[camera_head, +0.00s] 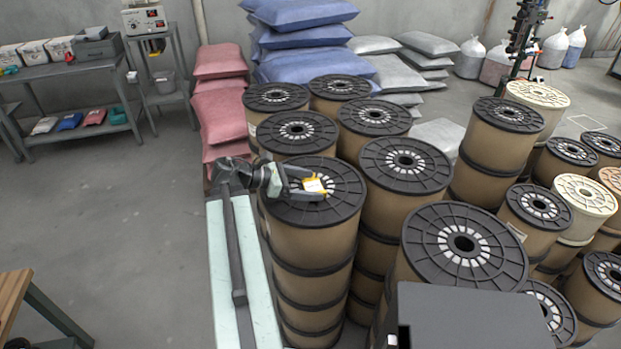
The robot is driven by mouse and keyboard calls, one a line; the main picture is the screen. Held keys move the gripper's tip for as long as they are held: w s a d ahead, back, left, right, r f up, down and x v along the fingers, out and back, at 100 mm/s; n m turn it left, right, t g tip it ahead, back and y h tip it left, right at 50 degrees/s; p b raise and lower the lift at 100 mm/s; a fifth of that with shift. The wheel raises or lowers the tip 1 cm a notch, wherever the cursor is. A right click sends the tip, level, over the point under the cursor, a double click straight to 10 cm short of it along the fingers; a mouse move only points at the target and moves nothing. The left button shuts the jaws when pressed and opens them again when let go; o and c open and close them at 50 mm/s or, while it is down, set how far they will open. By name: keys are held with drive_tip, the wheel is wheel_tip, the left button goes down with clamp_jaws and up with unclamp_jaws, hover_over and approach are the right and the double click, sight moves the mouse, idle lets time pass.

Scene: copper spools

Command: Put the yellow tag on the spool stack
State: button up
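A small yellow tag (315,186) with a white face is over the black top flange of the near-left spool stack (312,240). The stack is several tan spools high, with black rims. My gripper (312,185) reaches in from the left over this flange. Its two dark fingers are apart, one on the far side of the tag and one on the near side. I cannot tell whether the fingers press on the tag or whether it rests on the flange.
More spool stacks stand close behind and to the right, including a large near one (462,246). Blue sacks (300,40) and pink sacks (220,95) are piled behind. A grey shelf table (75,75) stands at the back left.

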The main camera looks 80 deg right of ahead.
drive_tip(key=shift+o, duration=0.6)
drive_tip(key=shift+r, duration=0.3)
drive_tip(key=p+v, duration=0.4)
drive_tip(key=v, duration=0.7)
drive_tip(key=shift+w+a+r+p, duration=0.1)
drive_tip(key=shift+w+r+p, duration=0.05)
drive_tip(key=shift+p, duration=0.25)
drive_tip(key=shift+w+a, duration=0.15)
drive_tip(key=shift+w, duration=0.05)
